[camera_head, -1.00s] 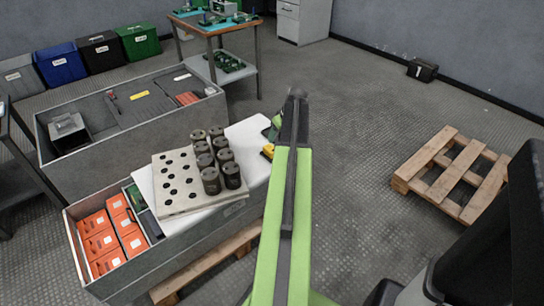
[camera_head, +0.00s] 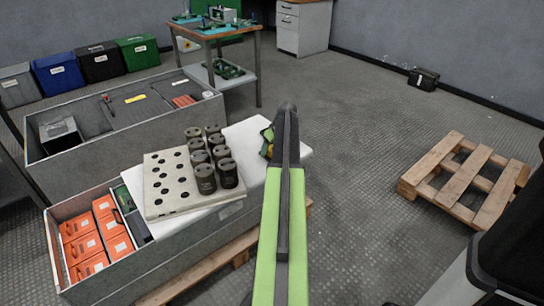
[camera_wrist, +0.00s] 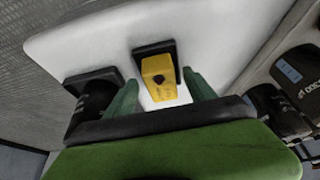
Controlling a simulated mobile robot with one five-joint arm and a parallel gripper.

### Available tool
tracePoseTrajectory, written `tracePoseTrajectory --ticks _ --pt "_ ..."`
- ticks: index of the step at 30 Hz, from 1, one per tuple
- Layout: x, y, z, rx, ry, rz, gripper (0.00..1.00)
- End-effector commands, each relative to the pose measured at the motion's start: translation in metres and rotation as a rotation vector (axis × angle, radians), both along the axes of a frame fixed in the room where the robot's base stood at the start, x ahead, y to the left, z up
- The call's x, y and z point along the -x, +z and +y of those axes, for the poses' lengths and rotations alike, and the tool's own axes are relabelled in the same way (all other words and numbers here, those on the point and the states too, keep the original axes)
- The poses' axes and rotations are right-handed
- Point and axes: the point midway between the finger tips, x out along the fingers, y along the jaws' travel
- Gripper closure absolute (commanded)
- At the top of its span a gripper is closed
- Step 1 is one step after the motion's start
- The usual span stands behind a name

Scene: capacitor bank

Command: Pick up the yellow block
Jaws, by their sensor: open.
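The yellow block (camera_wrist: 159,79) shows in the wrist view, against a small black holder (camera_wrist: 154,48) on a white surface (camera_wrist: 80,48). A dark round mark is on its face. My gripper (camera_wrist: 161,92) is open, with one green finger on each side of the block's lower end. I cannot tell whether the fingers touch it. In the head view my gripper (camera_head: 267,139) is over the far right end of the white tabletop (camera_head: 247,136). The yellow block is mostly hidden there behind my arm and gripper.
Several dark cylinders (camera_head: 205,178) stand in a holed plate (camera_head: 165,203) left of my arm. Dark cylinders also show at the wrist view's right (camera_wrist: 297,80). A wooden pallet (camera_head: 450,190) lies on the right; floor between is clear.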

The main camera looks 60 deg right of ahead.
Motion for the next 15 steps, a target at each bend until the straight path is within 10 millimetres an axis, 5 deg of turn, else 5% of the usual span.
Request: tracePoseTrajectory --ticks 5,15 --pt "-0.0001 0.0017 0.0003 0.000 0.000 0.000 0.38" --pt "-0.0003 0.0018 0.0005 0.000 0.001 0.000 0.82"
